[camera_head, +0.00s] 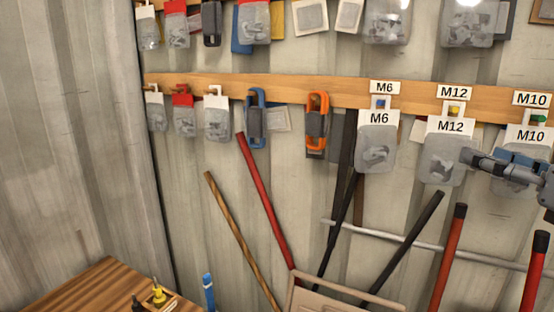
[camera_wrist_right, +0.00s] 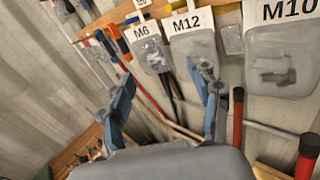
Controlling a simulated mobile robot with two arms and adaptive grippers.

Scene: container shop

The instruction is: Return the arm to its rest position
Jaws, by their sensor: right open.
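My right gripper (camera_head: 478,160) reaches in from the right edge in the head view. Its fingers are in front of the M10 packet (camera_head: 520,178), near the right edge of the M12 packet (camera_head: 443,160). In the right wrist view the gripper (camera_wrist_right: 165,85) has its two blue-grey fingers spread apart with nothing between them. The M6 packet (camera_head: 376,148) hangs left of M12. All three labelled packets hang on the wooden rail, and they also show in the wrist view beyond the fingers. My left gripper is not in view.
Long-handled tools, including a red pole (camera_head: 447,258), lean along the wall below the rail. A wooden table (camera_head: 95,287) stands at the lower left. Open space lies before the wall's middle.

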